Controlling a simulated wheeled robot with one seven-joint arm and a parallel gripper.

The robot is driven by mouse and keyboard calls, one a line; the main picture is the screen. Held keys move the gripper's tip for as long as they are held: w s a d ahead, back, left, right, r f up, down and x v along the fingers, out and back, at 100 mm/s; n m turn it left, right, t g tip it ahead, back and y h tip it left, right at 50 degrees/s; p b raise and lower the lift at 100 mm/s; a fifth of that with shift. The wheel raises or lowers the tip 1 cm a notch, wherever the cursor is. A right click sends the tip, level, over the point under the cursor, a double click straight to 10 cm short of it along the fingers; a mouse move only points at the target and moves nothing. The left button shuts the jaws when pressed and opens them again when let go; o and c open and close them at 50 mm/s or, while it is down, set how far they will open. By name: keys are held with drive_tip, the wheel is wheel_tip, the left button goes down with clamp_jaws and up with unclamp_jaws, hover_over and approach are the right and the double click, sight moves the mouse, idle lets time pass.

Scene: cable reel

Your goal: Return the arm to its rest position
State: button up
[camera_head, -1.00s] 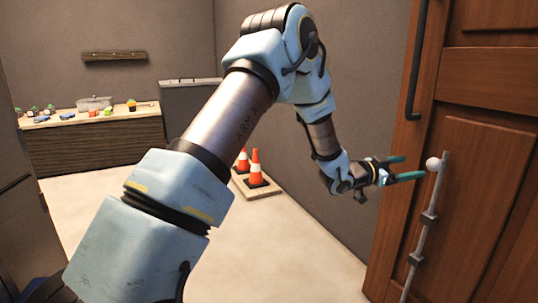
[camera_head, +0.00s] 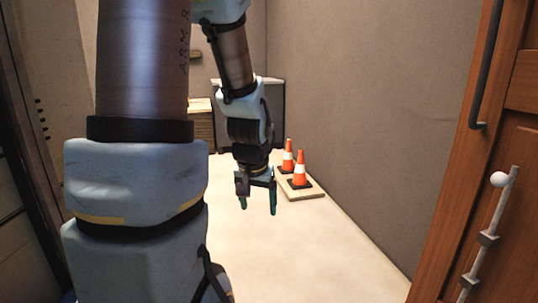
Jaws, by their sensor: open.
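My arm rises at the left of the head view and bends over, with its forearm hanging down near the middle. My gripper (camera_head: 258,204) is at its lower end, pointing down at the floor. Its two teal fingers are apart with nothing between them. It hangs in free air, in front of and to the left of the traffic cones in the picture, apart from the door.
A wooden door (camera_head: 522,140) with a dark handle (camera_head: 484,70) and a grey bolt rod with a white knob (camera_head: 499,180) stands at right. Two orange cones (camera_head: 300,170) stand on a wooden board (camera_head: 315,192) by the grey wall (camera_head: 350,110). The floor (camera_head: 310,255) between is clear.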

drive_tip(key=s+a+n+g, duration=0.2)
drive_tip(key=s+a, duration=0.2)
drive_tip(key=s, duration=0.3)
wheel_tip(320, 180, up, 18)
drive_tip(key=p, duration=1.8)
drive_tip(key=shift+s, duration=0.15)
drive_tip(key=shift+f, duration=0.1)
